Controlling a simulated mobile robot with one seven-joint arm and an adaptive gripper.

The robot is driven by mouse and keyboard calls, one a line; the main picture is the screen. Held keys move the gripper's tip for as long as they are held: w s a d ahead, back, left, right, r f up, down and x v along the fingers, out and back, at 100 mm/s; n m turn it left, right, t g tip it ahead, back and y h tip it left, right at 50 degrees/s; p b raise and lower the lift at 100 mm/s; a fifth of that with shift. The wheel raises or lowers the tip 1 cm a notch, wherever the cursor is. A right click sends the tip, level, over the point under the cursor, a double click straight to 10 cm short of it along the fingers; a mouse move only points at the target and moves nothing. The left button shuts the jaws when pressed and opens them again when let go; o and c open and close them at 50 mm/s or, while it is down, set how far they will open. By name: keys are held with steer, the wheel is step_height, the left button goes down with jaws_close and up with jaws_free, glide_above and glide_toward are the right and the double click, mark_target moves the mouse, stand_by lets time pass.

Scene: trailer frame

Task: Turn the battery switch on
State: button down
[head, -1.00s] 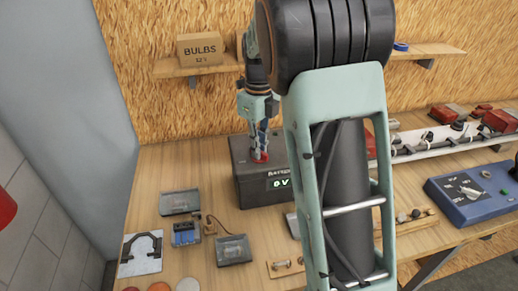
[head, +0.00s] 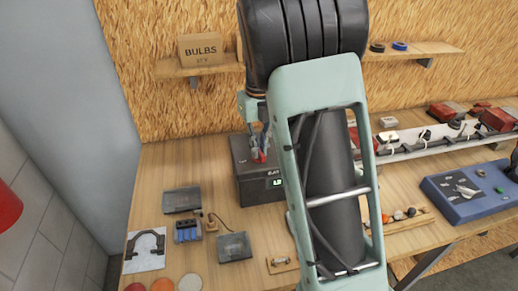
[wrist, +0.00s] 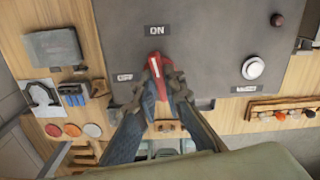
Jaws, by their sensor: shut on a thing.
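The battery switch is a red handle (wrist: 155,66) on top of a dark grey battery box (wrist: 215,40). In the wrist view the handle points up toward the ON label (wrist: 157,30), tilted slightly left; the OFF label (wrist: 124,77) is to its left. My gripper (wrist: 160,88) is shut on the handle, one finger on each side, hiding its lower part. In the head view the box (head: 243,180) stands on the bench, partly behind my arm, with my gripper (head: 259,150) at the red handle on top. The lit green display (head: 277,183) is partly covered.
On the box top are a white round button (wrist: 252,68) and a dark red knob or lamp (wrist: 277,20). Small trays (head: 182,199) and a blue part (head: 187,230) lie left of the box. A blue control panel (head: 468,192) is at the right.

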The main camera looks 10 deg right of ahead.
steer(key=shift+r, duration=0.1)
steer(key=shift+m+p, duration=0.45)
steer(key=shift+m, duration=0.05)
steer(key=shift+m+p, duration=0.7)
steer(key=shift+m, duration=0.3)
steer(key=c, duration=1.9)
jaws_free()
steer(key=shift+c, duration=0.2)
steer(key=shift+r, duration=2.95)
